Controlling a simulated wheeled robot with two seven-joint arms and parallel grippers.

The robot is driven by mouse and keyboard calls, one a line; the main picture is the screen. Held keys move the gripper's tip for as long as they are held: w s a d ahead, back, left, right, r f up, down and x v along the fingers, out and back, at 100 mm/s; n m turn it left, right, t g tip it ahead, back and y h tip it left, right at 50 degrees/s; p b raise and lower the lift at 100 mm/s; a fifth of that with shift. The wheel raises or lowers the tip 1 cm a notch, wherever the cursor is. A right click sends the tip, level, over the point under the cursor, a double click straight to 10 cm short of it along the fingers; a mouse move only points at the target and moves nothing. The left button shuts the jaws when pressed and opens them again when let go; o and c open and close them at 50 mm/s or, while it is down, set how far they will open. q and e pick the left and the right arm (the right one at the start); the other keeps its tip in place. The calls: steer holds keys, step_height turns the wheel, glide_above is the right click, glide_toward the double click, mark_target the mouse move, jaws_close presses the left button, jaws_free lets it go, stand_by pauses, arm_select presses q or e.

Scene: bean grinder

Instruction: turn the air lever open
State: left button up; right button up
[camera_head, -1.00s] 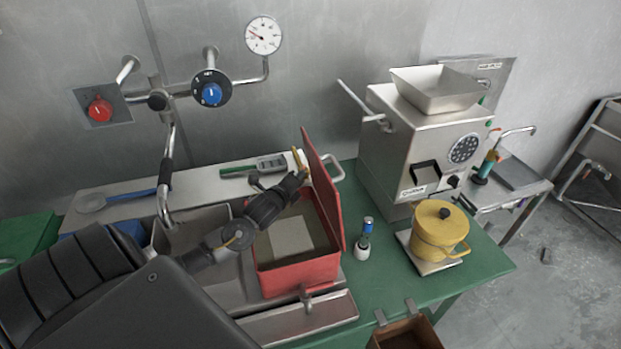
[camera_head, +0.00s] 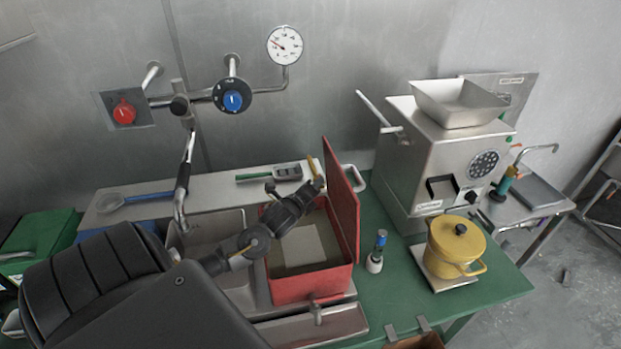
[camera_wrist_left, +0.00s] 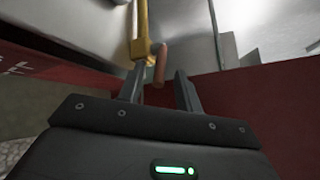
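A thin yellow piece (camera_head: 312,167) stands beside the raised lid of the red box, at my left gripper (camera_head: 316,184). In the left wrist view a yellow pipe (camera_wrist_left: 140,22) comes down from the top and ends in a short orange-brown lever (camera_wrist_left: 160,66); I take this to be the air lever. My left gripper (camera_wrist_left: 160,88) has its two fingers apart, with the lever's lower end at or just beyond the gap between the tips. Whether a finger touches it, I cannot tell. My right gripper is not in view.
The open red box (camera_head: 310,285) and its upright lid (camera_head: 341,200) are close to my left arm. A grinder (camera_head: 440,165), yellow pot (camera_head: 455,248) and small bottle (camera_head: 376,257) stand to the right. Wall pipes carry a red knob (camera_head: 124,112), blue knob (camera_head: 233,101) and gauge (camera_head: 285,45).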

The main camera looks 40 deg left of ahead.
arm_select(q)
steer(key=b+v, duration=0.3)
steer(key=v, duration=0.7)
steer(key=shift+s, duration=0.3)
steer(key=shift+d, duration=0.1)
